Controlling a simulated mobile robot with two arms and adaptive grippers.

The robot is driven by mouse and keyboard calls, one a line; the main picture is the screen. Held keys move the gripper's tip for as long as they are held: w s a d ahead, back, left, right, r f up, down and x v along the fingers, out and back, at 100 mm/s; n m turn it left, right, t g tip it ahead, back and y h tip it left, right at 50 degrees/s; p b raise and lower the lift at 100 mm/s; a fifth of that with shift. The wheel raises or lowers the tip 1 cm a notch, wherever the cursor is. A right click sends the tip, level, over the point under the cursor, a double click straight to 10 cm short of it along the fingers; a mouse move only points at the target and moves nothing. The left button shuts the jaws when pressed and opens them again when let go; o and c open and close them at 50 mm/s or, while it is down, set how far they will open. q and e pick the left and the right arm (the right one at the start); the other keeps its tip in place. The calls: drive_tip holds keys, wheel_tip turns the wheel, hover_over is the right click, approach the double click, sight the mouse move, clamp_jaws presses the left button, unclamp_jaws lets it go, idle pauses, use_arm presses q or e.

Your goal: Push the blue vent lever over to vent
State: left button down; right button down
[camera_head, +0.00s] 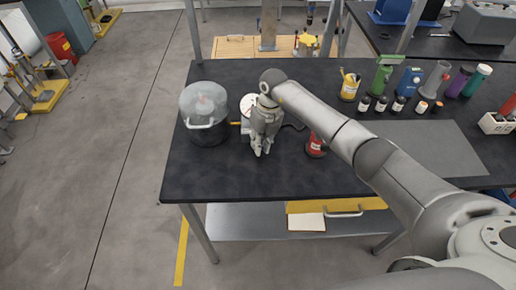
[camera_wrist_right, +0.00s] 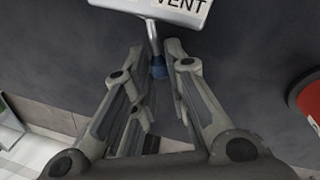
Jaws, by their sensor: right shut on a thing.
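My right gripper (camera_head: 262,151) points down at the bench in the head view and hides the lever there. My left gripper is not in view.
A dark pot (camera_head: 208,134) with a clear lid stands left of my right gripper. A red container (camera_head: 316,147) stands close on its right. Bottles and small jars fill the back right of the black bench (camera_head: 240,182). The bench's front left is clear.

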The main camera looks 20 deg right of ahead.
drive_tip(key=shift+w+d+f+n+b, duration=0.15)
drive_tip(key=shift+d+n+b, duration=0.35)
drive_tip(key=shift+n+b, duration=0.7)
drive_tip(key=shift+d+b, duration=0.1)
drive_tip(key=shift+b, duration=0.25)
drive_tip(key=shift+r, duration=0.2)
drive_tip(key=c, duration=1.4)
unclamp_jaws()
drive_tip(key=shift+c, duration=0.2)
wheel_tip(320, 180, up, 10)
drive_tip(key=shift+f, duration=0.1)
